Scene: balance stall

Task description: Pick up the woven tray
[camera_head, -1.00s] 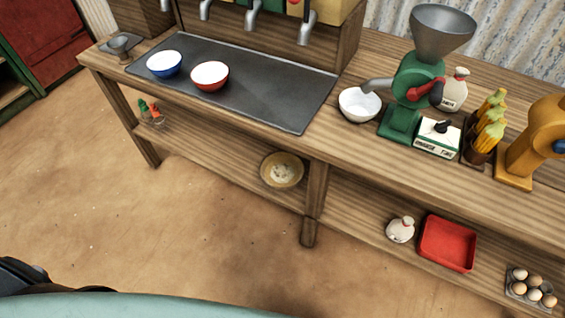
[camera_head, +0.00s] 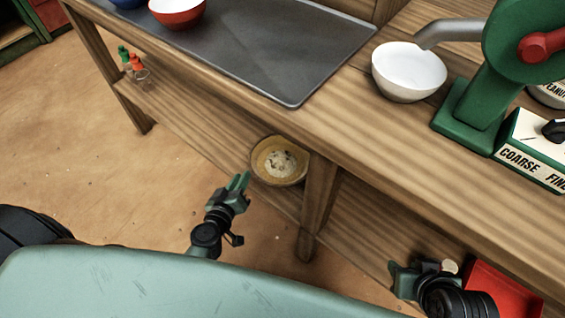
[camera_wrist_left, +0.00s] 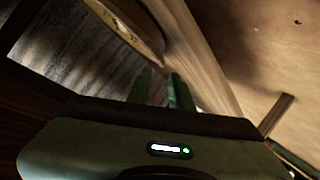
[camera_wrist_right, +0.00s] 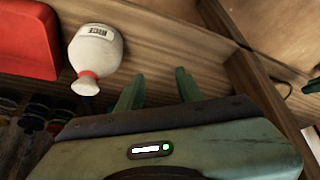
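The woven tray (camera_head: 258,172) is a round, shallow, tan basket with pale, speckled contents. It sits on the lower shelf, left of the middle table leg. Its curved rim also shows at the top of the left wrist view (camera_wrist_left: 150,38). My right gripper (camera_head: 400,266) is over the right part of the lower shelf. The right wrist view shows its fingers (camera_wrist_right: 158,85) apart with nothing between them.
A white bottle (camera_wrist_right: 96,50) and a red bin (camera_head: 500,287) are by my right gripper. The table leg (camera_head: 319,195) stands right of the tray. Two small bottles (camera_head: 133,68) are at the shelf's left end. A white bowl (camera_head: 408,75) is on the tabletop.

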